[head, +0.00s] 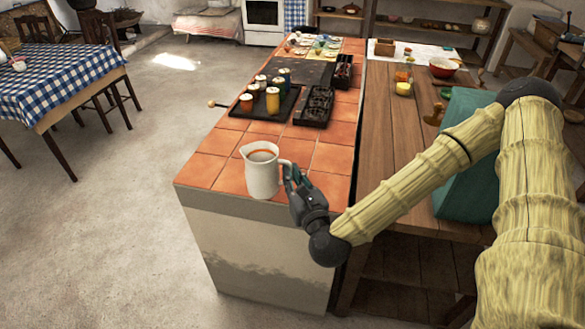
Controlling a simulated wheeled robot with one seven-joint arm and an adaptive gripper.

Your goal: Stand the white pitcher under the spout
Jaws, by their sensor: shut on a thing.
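The white pitcher (261,176) is upright at the near end of the terracotta-tiled counter (207,170). Its open top shows a reddish-brown inside, and its handle faces right. My gripper (289,178) is at the right side of the pitcher, shut on its handle; the fingers hide part of the handle. I cannot tell whether the pitcher's base touches the tiles or is slightly above them. I cannot make out a spout apart from the pitcher's own lip.
A black tray (289,112) with several jars and a dark rack (317,107) stand farther back on the tiles. The wooden table (393,137) adjoins on the right, with a teal object (467,187) beneath my arm. Tiles left of and behind the pitcher are clear.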

